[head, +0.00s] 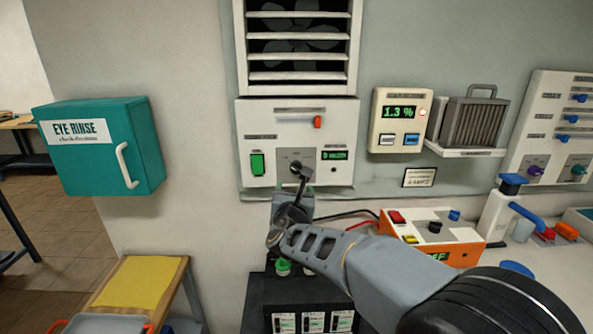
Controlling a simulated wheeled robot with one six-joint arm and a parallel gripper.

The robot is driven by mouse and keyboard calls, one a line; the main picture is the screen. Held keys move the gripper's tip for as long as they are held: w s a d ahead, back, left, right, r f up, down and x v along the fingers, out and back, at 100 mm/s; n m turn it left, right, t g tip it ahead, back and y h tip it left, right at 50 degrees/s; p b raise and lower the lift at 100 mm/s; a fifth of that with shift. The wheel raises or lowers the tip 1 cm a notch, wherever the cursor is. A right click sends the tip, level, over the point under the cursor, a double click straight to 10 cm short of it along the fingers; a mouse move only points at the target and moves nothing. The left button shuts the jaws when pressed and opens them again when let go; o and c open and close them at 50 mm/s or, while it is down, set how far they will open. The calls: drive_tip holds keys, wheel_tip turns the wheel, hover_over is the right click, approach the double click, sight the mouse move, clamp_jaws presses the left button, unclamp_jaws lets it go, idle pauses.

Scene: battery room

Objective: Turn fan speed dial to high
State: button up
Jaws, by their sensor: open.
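The white fan control panel (262,120) is on the wall below a louvred fan vent (300,48). A grey plate (296,155) low in the middle of the panel carries the dark fan speed dial (296,166). My gripper (301,174) is open, with its dark fingertips right at the dial. The fingers partly cover the dial, so I cannot tell its pointer direction or whether they touch it. A green rocker switch (257,164) is left of the dial and a small green display (335,155) right of it. A red slider (318,122) is above.
A teal eye rinse box (105,150) is on the left wall. A meter reading 1.3 % (400,118) and a shelf with a finned block (473,122) are right of the panel. An orange-and-white unit (460,250) sits below, near my arm. A dark battery cabinet (262,290) stands underneath.

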sight(296, 170)
drive_tip(key=w+p, duration=0.1)
drive_tip(key=w, duration=0.3)
drive_tip(key=w+p, duration=0.1)
drive_tip(key=w, duration=0.3)
drive_tip(key=w+d+p, duration=0.1)
drive_tip(key=w, duration=0.4)
drive_tip(key=c, duration=0.9)
